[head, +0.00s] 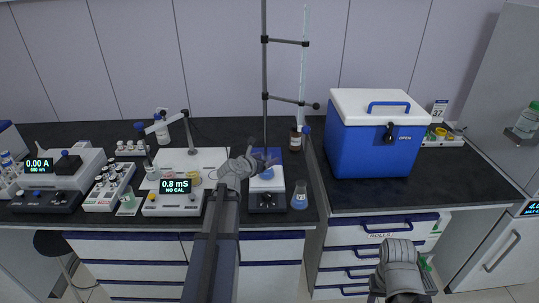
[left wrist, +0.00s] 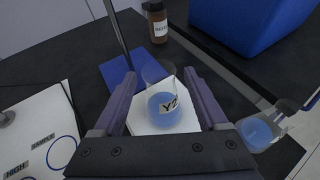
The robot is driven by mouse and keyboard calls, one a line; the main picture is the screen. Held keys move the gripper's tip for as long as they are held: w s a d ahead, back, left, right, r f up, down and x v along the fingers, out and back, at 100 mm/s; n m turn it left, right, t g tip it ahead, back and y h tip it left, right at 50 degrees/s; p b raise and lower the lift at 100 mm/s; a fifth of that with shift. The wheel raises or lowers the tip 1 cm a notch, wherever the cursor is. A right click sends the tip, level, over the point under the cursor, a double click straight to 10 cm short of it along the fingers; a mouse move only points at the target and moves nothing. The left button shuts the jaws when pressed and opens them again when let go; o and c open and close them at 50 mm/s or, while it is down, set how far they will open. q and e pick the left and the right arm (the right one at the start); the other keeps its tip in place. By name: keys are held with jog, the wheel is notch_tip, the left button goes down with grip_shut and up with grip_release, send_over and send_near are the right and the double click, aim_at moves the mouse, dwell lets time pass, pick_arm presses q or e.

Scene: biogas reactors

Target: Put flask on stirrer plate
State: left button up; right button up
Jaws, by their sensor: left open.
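In the head view the gripper partly hides the flask. A second flask of blue liquid (head: 299,197) stands on the bench right of the stirrer; it also shows in the left wrist view (left wrist: 257,132). My right arm is low at the lower right; its fingertips cannot be made out.
A stand with a burette (head: 303,60) rises behind the stirrer, with a brown bottle (head: 296,139) nearby. A meter reading 0.8 mS (head: 174,203) is close on the left. A blue cooler (head: 372,140) stands to the right, past a gap between benches.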

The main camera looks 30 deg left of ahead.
pick_arm(q)
jog(key=p+v, duration=0.2)
jog(key=v, duration=0.6)
jog(key=shift+s+r+p, duration=0.15)
jog(key=shift+s+p, duration=0.05)
jog(key=shift+p, duration=0.1)
